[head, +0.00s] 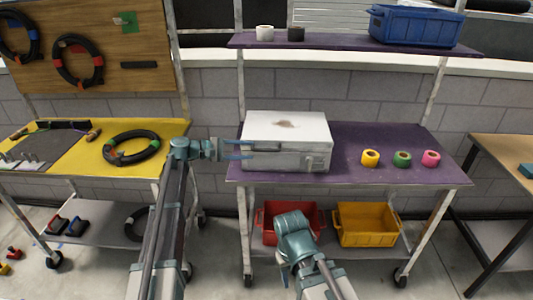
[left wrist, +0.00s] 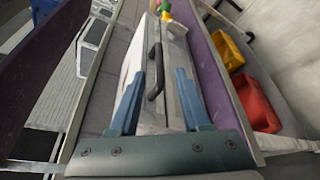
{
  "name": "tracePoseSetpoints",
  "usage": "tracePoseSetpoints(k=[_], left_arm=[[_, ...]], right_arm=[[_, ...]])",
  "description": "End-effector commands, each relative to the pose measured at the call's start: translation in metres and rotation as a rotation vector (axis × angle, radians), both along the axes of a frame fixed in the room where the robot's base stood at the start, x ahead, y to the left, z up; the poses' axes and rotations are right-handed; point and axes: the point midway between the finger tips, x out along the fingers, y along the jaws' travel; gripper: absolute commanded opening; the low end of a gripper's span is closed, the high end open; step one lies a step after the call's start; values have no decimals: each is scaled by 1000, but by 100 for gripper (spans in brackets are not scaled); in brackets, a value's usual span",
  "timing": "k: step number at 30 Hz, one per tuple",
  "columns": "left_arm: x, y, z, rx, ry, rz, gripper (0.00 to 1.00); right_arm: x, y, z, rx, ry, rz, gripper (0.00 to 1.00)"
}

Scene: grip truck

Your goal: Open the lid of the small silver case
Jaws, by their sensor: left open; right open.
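The small silver case (head: 302,160) stands on the purple shelf top, its pale lid (head: 288,126) lying shut. In the left wrist view the case (left wrist: 176,50) shows with a dark handle (left wrist: 155,72) on its side. My left gripper (head: 240,149) is open at the left end of the case, its blue fingers pointing right. In the left wrist view the left gripper's fingers (left wrist: 157,95) lie on either side of the handle; whether they touch the case I cannot tell. My right gripper (head: 293,255) is low in front of the purple shelf, away from the case; its fingertips are hidden.
Yellow (head: 370,158), green (head: 402,159) and pink (head: 431,158) tape rolls stand right of the case on the purple shelf (head: 400,180). A red bin (head: 312,219) and a yellow bin (head: 368,225) are below. A yellow table (head: 85,165) with a coiled cable (head: 131,147) is left.

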Motion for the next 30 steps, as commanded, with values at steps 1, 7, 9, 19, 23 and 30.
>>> tracePoseSetpoints(k=[1,7,9,19,23,30], left_arm=[[4,-11,-5,0,-1,-2,47],[16,-45,-12,1,0,-2,47],[19,-54,-14,1,-1,-1,47],[26,-74,-17,1,0,1,47],[26,-74,-17,1,0,1,47],[26,-74,-17,1,0,1,27]], right_arm=[[0,0,-5,0,0,0,50],[0,0,-12,0,0,0,50],[0,0,-14,0,0,0,50],[0,0,-17,0,0,0,50],[0,0,-17,0,0,0,50],[0,0,-17,0,0,0,50]])
